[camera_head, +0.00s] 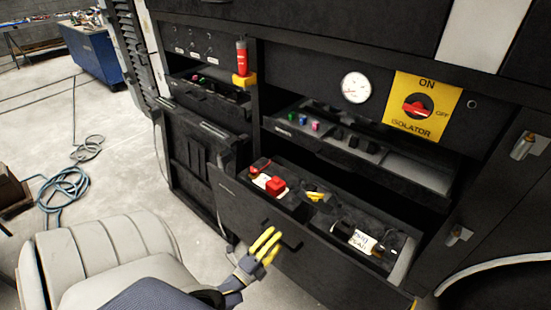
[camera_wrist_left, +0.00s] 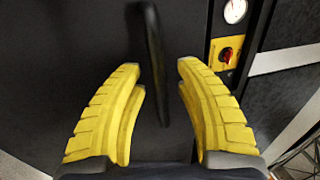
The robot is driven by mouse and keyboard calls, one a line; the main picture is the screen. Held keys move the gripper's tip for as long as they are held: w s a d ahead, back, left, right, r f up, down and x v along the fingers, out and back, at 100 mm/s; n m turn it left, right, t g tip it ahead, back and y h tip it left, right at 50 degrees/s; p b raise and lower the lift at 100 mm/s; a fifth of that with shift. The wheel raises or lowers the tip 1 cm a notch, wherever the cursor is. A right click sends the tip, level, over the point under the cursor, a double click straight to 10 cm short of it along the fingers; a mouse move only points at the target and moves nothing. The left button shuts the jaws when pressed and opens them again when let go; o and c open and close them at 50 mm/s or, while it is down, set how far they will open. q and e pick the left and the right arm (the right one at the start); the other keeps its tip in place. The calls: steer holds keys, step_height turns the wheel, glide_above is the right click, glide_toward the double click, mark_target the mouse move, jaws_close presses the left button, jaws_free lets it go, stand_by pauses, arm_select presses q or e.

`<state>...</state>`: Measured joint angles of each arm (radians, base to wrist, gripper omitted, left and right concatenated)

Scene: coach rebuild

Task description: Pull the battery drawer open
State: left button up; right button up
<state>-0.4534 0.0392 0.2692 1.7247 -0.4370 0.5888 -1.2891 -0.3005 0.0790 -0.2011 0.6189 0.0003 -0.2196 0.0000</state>
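The large lower black drawer (camera_head: 335,262), taken as the battery drawer, stands out from the cabinet, with its inside showing. It holds a red block (camera_head: 275,186), a yellow-and-black item and a part with a white label (camera_head: 362,240). Its black bar handle (camera_head: 290,240) is on the front face. My left gripper (camera_head: 267,244), with yellow fingers, is at this handle. In the left wrist view the fingers (camera_wrist_left: 158,85) are spread, with the dark handle bar (camera_wrist_left: 152,60) between them and gaps on both sides. My right gripper is in neither view.
A shallower drawer (camera_head: 335,150) with coloured plugs sits above, and another (camera_head: 210,98) at upper left. A yellow isolator panel (camera_head: 422,106) and a gauge (camera_head: 355,87) are on the cabinet. A pale seat (camera_head: 110,245) stands left of my gripper. A blue hose (camera_head: 62,190) lies on the floor.

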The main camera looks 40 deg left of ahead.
arm_select(q)
steer(key=s+f, duration=0.2)
steer(key=s, duration=0.9)
steer(key=shift+s+d, duration=0.35)
steer(key=shift+f, duration=0.1)
